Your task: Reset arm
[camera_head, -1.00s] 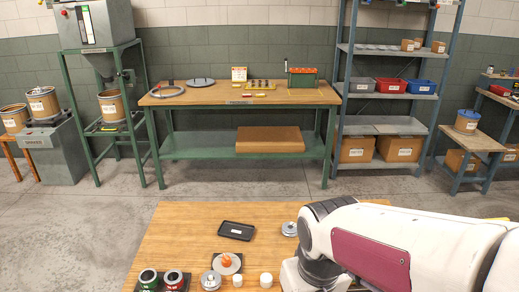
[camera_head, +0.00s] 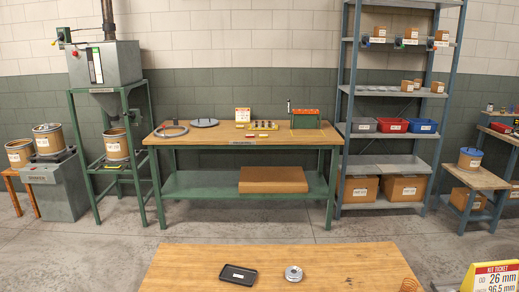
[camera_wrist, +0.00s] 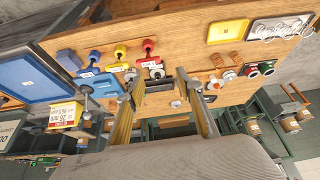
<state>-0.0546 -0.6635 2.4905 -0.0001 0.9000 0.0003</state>
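My gripper (camera_wrist: 160,88) shows in the wrist view, with its two fingers spread apart. I see nothing held between them; a wooden worktop lies beyond. My arm and gripper are not in the head view. In the head view, the near wooden table (camera_head: 330,262) carries a black tray (camera_head: 238,274) and a round grey metal part (camera_head: 293,273). A copper-coloured coil (camera_head: 409,285) shows at the table's right edge, cut off by the frame.
A yellow kit ticket sign (camera_head: 492,277) stands at the lower right. A green workbench (camera_head: 242,140), a shelf rack (camera_head: 390,165) and a hopper (camera_head: 105,65) stand at the back. The wrist view shows a blue panel (camera_wrist: 27,72), coloured knobs (camera_wrist: 120,52) and a yellow tray (camera_wrist: 228,31).

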